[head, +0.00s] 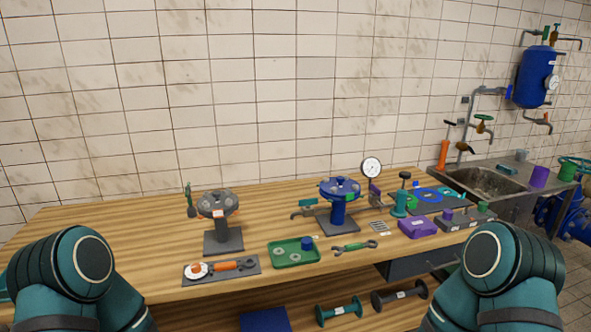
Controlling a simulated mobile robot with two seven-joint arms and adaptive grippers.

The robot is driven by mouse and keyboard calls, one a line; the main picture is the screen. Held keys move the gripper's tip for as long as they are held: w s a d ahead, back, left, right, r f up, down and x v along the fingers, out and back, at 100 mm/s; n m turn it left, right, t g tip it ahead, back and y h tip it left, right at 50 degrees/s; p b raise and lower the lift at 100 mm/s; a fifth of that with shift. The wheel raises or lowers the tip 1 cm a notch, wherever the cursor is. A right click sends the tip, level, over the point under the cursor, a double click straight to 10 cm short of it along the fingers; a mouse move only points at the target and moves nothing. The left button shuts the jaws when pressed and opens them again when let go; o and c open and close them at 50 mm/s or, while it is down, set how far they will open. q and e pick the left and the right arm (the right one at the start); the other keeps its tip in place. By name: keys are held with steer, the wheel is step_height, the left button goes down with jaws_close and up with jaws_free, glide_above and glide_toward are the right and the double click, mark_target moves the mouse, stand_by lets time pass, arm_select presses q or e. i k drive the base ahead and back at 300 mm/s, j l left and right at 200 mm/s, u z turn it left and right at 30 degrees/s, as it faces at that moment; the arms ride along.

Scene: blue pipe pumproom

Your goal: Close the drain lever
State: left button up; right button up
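No part is clearly marked as the drain lever, and I cannot tell which handle it is. A small dark green upright handle (190,200) stands by the grey handwheel valve (218,204) at the left of the bench. A blue handwheel valve (339,196) stands mid-bench, with grey pipe fittings (304,207) at its side. An orange handle (443,152) stands upright beside the sink. A tap with a green handle (484,121) is on the wall piping above the sink. Only teal links of my two arms show at the lower corners. Both grippers are out of view.
The wooden bench (150,235) holds a tool board (225,274), a green tray (284,258), a wrench (354,246), a purple box (417,228) and a round gauge (371,167). A sink (483,186) and a blue tank (534,77) are at the right. Dumbbell-shaped parts (339,311) lie below.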

mark_target(308, 202)
steer(key=i+l+u, duration=0.4)
steer(key=l, duration=0.25)
steer(key=i+l+u, duration=0.2)
steer(key=l, duration=0.2)
steer(key=k, duration=0.05)
